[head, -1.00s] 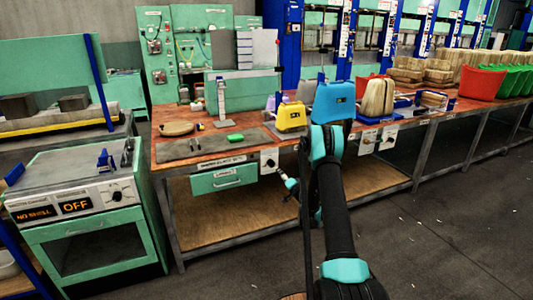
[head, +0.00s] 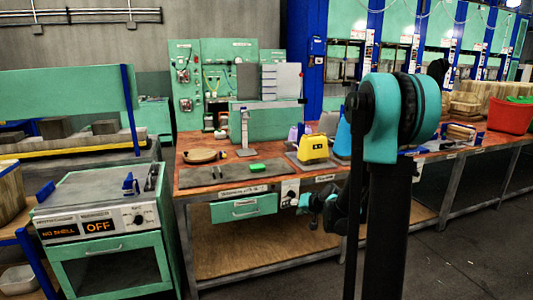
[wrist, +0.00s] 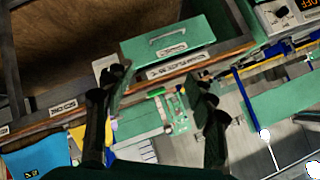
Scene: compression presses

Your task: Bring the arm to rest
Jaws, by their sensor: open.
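My arm (head: 392,120) stands folded at the right of the head view, with its teal joint high and its black link running down. Its lower end (head: 325,205) shows in front of the workbench, beside the green drawer (head: 244,207). The fingers are hard to make out there. In the wrist view my gripper (wrist: 160,82) has two dark fingers set wide apart with nothing between them. Beyond them the drawer (wrist: 167,40) and bench edge appear strongly tilted.
The workbench (head: 225,178) holds a yellow box (head: 313,148), a blue box partly hidden by my arm, and a green block (head: 257,167). A green oven-like unit (head: 105,225) reading OFF stands at left. A red bin (head: 510,115) is at right. Grey floor is free in front.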

